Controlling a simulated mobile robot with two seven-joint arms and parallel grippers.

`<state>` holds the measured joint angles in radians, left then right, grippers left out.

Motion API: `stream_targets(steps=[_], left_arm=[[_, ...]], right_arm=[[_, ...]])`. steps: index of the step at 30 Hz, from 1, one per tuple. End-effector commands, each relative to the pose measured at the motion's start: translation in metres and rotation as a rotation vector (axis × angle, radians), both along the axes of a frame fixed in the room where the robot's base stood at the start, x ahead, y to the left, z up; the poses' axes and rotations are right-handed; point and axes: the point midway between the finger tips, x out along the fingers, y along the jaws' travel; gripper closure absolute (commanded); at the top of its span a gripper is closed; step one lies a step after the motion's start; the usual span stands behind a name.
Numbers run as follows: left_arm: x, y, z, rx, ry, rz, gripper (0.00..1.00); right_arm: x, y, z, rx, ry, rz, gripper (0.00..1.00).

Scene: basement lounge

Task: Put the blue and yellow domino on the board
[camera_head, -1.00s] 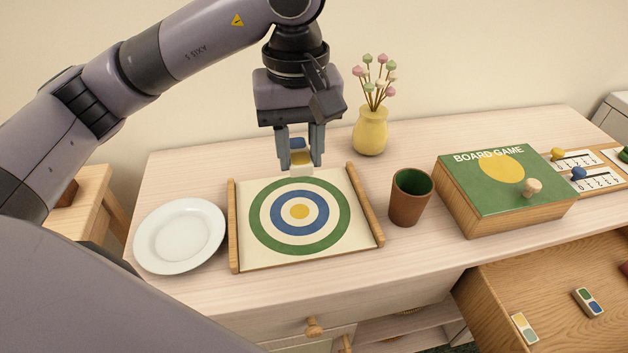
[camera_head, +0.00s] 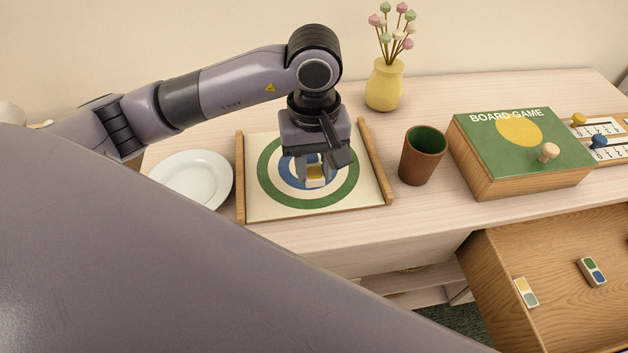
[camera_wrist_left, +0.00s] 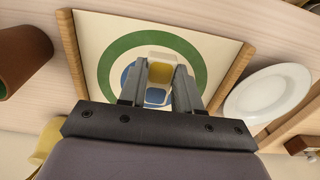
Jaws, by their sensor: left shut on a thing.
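The board (camera_head: 260,207) is a cream square with green, white and blue rings and wooden side rails, lying on the light wooden cabinet top. My left gripper (camera_head: 314,180) points down over the middle of the board. It is shut on the blue and yellow domino (camera_head: 315,173), whose yellow part shows between the fingers. In the left wrist view the domino (camera_wrist_left: 158,72) sits between the fingertips of the left gripper (camera_wrist_left: 160,85), with yellow and blue faces visible. I cannot tell whether the domino touches the board. My right gripper is not in view.
A white plate (camera_head: 192,180) stands left of the board, a brown cup (camera_head: 422,155) to its right. A yellow vase (camera_head: 384,85) stands behind. A board game box (camera_head: 520,150) is at right. An open drawer (camera_head: 540,250) holds other dominoes (camera_head: 592,271).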

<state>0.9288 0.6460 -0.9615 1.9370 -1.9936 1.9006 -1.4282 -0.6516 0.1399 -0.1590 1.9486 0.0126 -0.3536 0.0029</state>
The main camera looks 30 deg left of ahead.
Motion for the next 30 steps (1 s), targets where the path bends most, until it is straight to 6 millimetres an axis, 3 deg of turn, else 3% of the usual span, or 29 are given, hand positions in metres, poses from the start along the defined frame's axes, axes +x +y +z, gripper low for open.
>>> stream_targets(steps=[12, 25, 26, 27, 28, 30], left_arm=[[0.000, 0.000, -0.048, 0.000, 0.001, 0.001, 0.96], [0.001, 0.000, -0.055, 0.000, -0.002, 0.000, 0.96], [0.001, 0.000, -0.054, 0.000, -0.002, 0.000, 0.64], [0.000, 0.000, -0.053, 0.000, -0.001, 0.000, 0.51], [0.000, 0.000, -0.053, 0.000, -0.001, 0.000, 0.42], [0.000, 0.000, -0.053, 0.000, -0.001, 0.000, 0.42]], right_arm=[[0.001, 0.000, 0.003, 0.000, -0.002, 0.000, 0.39], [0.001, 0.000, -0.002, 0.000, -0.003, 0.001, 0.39], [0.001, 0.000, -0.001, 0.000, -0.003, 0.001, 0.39], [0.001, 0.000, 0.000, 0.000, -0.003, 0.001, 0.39], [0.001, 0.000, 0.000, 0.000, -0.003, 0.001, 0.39], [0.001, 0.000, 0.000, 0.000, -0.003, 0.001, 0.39]])
